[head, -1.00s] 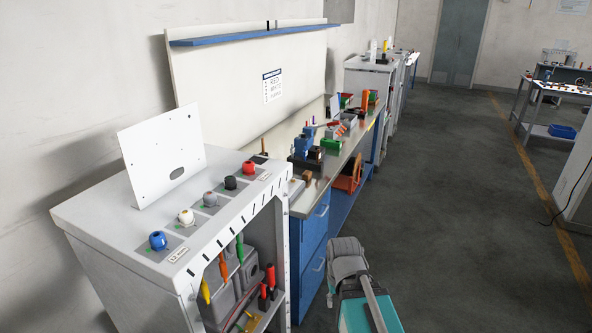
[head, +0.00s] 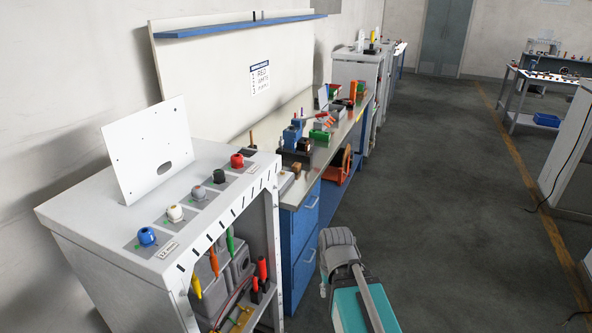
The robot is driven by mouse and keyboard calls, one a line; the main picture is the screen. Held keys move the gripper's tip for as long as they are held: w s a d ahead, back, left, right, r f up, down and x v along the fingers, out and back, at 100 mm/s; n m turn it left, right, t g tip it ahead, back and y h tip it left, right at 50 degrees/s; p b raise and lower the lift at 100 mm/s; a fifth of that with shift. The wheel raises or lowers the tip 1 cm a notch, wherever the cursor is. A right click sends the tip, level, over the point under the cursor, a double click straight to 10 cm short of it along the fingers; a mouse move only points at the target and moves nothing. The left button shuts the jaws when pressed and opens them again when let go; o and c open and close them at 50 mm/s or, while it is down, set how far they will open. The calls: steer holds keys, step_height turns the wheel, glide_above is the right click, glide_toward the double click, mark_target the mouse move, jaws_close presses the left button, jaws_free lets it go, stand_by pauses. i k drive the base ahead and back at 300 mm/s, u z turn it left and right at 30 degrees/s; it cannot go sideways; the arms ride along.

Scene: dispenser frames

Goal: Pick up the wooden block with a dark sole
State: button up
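A small brown block (head: 296,167), which looks wooden, sits on the near end of the metal-topped workbench (head: 322,158), close to its front edge. It is too small in the picture to make out a dark sole. My gripper is not in view. A grey and teal part of my own body shows at the bottom centre, well in front of the bench and apart from the block.
A grey cabinet (head: 75,205) with a row of coloured knobs and an upright white plate (head: 145,150) stands before the bench. Blue blocks (head: 292,135), a dark block (head: 304,146) and a green bin (head: 320,135) stand beyond the brown block. Open floor (head: 440,180) lies right.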

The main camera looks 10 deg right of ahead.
mark_target(296, 168)
steer(key=z, duration=0.55)
steer(key=k, duration=1.35)
steer(key=z, duration=0.7)
steer(key=i, duration=2.6)
steer(key=u, duration=0.6)
